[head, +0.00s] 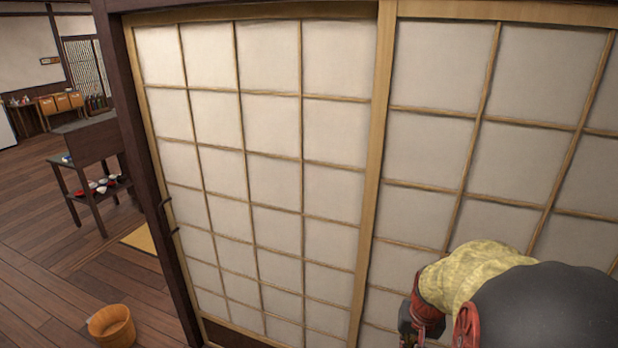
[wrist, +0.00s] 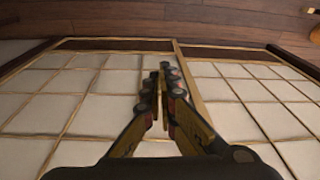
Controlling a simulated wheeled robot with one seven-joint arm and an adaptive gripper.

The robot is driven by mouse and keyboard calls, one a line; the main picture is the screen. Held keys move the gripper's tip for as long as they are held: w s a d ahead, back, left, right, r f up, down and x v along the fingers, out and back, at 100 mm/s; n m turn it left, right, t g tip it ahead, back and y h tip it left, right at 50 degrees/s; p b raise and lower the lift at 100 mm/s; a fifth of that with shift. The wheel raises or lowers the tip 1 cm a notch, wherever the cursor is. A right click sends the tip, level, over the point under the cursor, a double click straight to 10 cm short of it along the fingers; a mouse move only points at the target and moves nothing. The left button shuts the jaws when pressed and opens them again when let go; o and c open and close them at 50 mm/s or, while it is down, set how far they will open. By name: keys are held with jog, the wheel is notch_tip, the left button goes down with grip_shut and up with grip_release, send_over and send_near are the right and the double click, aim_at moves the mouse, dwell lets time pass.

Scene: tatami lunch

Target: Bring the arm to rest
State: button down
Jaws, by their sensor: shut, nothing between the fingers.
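My gripper (wrist: 163,72) shows in the wrist view with its two fingers together, shut and empty. In front of it are the paper panels of a sliding screen (wrist: 100,82) and the wooden upright between two panels. In the head view my arm comes in at the lower right, close to the right-hand screen panel (head: 425,150). My gripper is mostly hidden there by the arm's yellow-covered part. I cannot tell whether anything of mine touches the screen.
The left screen panel (head: 270,165) has a dark handle (head: 166,218) at its left edge. Left of it the wooden floor (head: 50,250) is open, with a wooden bucket (head: 112,326) near the front. A dark shelf stand (head: 92,185) with small bowls stands farther back.

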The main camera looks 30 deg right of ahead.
jog(key=a+r+n+t, duration=0.1)
jog(key=a+r+n, duration=0.2)
jog(key=a+r, duration=0.3)
jog(key=w+a+r+n+t, duration=0.1)
jog(key=a+r+n, duration=0.2)
jog(key=a, duration=1)
jog(key=a+r+n+t+y, duration=0.1)
jog(key=a+r+n+t, duration=0.1)
jog(key=a+r, duration=0.6)
jog(key=shift+w+a+r+n, duration=0.25)
jog(key=shift+a+r+n, duration=0.15)
jog(key=shift+a+n, duration=0.4)
